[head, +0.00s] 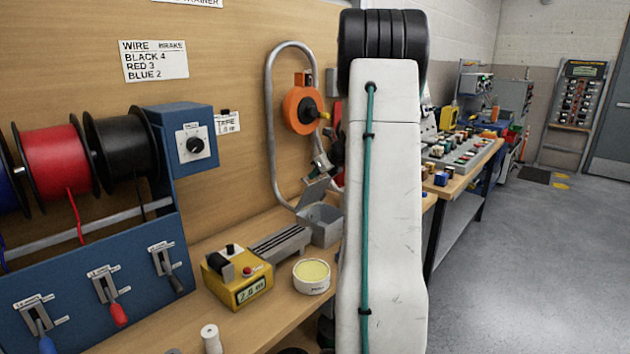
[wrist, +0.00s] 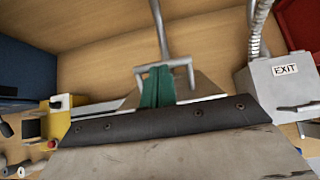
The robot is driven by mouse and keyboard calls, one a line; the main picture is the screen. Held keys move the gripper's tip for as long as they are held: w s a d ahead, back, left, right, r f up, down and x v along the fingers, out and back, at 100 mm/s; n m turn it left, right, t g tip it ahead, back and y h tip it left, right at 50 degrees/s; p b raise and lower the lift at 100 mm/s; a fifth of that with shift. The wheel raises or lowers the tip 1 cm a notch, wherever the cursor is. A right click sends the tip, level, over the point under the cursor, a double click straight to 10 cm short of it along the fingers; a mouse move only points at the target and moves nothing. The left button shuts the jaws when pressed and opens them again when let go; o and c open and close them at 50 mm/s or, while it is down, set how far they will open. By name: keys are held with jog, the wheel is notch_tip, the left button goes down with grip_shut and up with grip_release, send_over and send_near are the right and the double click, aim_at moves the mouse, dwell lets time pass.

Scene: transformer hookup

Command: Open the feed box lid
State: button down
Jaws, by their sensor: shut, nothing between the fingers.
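In the head view a small grey box (head: 322,226) with an open-looking top stands on the bench, just left of my arm. A grey plate (head: 314,191) tilts up above it; I take this to be the feed box and its lid. My gripper (wrist: 158,78) shows in the wrist view as two green fingers pressed together, with nothing between them. A grey bar handle (wrist: 182,64) is close behind the fingertips; I cannot tell whether they touch. My own wrist covers the lower part of that view.
A grey box marked EXIT (wrist: 284,82) stands right in the wrist view. A yellow meter (head: 237,280), a round tin (head: 312,278) and a slotted grey block (head: 280,243) stand on the bench. A grey looped tube (head: 270,110) and an orange reel (head: 301,110) are behind.

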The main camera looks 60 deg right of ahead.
jog(key=shift+w+r, duration=0.15)
jog(key=shift+w, duration=0.4)
jog(key=w+d+g, duration=0.1)
jog(key=w, duration=0.7)
jog(key=shift+f, duration=0.2)
notch_tip(320, 180, up, 10)
jog(key=shift+w, duration=0.2)
dwell(0.4)
jog(key=shift+d, duration=0.1)
